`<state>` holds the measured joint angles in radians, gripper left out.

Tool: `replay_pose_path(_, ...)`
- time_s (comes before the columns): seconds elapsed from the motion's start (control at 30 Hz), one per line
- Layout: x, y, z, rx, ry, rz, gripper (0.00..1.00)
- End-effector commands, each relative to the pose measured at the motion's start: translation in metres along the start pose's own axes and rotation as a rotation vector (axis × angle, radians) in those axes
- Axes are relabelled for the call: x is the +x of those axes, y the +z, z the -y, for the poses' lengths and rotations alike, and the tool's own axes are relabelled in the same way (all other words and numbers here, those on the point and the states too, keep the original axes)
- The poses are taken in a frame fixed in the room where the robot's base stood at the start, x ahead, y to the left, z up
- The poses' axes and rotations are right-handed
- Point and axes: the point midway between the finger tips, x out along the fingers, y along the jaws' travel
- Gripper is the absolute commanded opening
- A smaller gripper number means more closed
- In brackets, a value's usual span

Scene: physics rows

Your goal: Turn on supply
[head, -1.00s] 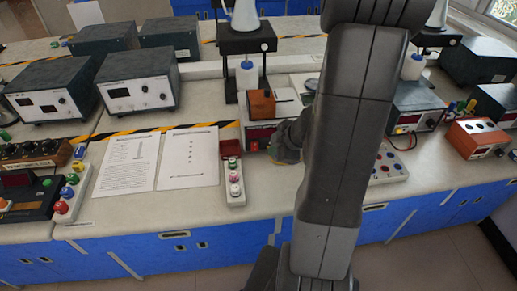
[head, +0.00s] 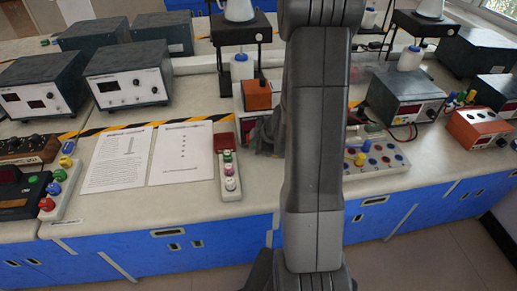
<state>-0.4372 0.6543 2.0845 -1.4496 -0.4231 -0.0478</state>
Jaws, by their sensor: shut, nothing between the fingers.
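Several box-shaped instruments that could be the supply stand on the bench; I cannot tell which one is meant. Two dark grey units with white front panels are at the left, one nearer the middle (head: 130,88) and one farther left (head: 38,98). Another grey unit (head: 405,108) with a lit red display stands right of my arm. A low white-fronted unit (head: 244,104) under an orange box (head: 257,95) is mostly hidden. My gripper (head: 266,136) is shut and empty just in front of this low unit, partly hidden behind my arm. Whether it touches anything is unclear.
A red-and-white terminal strip (head: 229,170) lies just left of my gripper. Two printed sheets (head: 150,157) lie farther left. A white board with coloured sockets (head: 377,163) is right of my arm. An orange-fronted box (head: 480,128) stands far right.

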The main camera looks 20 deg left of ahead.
Motion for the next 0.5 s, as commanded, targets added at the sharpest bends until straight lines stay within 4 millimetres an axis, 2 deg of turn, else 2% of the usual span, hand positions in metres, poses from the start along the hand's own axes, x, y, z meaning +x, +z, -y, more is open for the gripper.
replay_pose_path(0.17, 0.0047, 0.0003, -0.0080, 0.001, 0.000, 0.000, 0.00)
replay_pose_path(0.5, 0.0056, 0.0006, -0.0084, 0.000, 0.001, 0.000, 0.00)
